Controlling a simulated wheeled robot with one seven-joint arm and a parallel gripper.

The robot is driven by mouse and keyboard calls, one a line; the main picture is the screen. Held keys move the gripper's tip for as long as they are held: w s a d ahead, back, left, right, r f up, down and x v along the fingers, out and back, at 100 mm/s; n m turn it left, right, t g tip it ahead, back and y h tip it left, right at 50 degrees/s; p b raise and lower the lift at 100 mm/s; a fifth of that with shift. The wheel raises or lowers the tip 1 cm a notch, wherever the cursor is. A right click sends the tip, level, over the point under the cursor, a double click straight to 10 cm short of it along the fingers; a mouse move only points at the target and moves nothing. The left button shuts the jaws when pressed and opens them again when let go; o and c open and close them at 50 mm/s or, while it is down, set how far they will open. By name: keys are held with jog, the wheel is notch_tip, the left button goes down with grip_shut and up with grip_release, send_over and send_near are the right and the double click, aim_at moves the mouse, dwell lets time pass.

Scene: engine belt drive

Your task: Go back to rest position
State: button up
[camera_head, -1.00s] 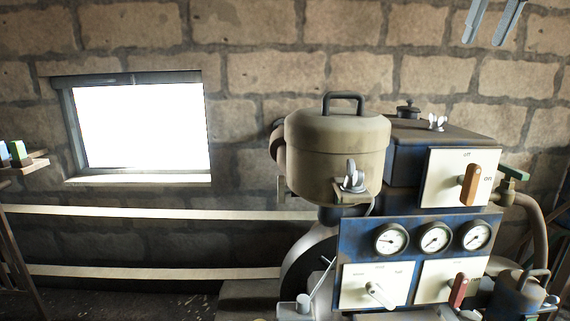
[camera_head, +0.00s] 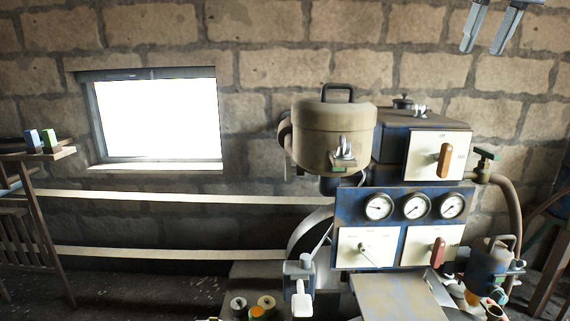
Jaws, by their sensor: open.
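My gripper (camera_head: 490,45) shows at the top right in the head view. Its two grey fingers point down and stand apart, with nothing between them. It hangs clear of the engine (camera_head: 385,200), in front of the stone wall. The engine has a beige tank (camera_head: 328,138) with a black handle, a blue panel with three round gauges (camera_head: 416,206) and several levers. Two pale belts (camera_head: 170,196) run from behind the engine to the left along the wall.
A window (camera_head: 158,118) is bright in the wall at left. A wooden shelf (camera_head: 40,154) at far left bears small boxes. A metal plate (camera_head: 395,298) lies in front of the engine, with several small parts and cans around it. The air around my gripper is free.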

jog(key=s+a+f+n+g, duration=0.1)
jog(key=s+a+f+n, duration=0.15)
jog(key=a+f, duration=0.45)
jog(key=s+a+f+n+g+y, duration=0.1)
jog(key=s+a+f, duration=0.35)
jog(key=f, duration=0.35)
jog(key=s+a+f+n+g, duration=0.1)
jog(key=s+a+f, duration=0.2)
jog(key=a+f, duration=0.45)
jog(key=s+f+n+g, duration=0.1)
jog(key=s+f+n, duration=0.2)
jog(key=s+f, duration=1.3)
jog(key=shift+s+d+h, duration=0.15)
jog(key=shift+s+h, duration=0.15)
jog(key=shift+s, duration=0.75)
jog(key=shift+f, duration=0.1)
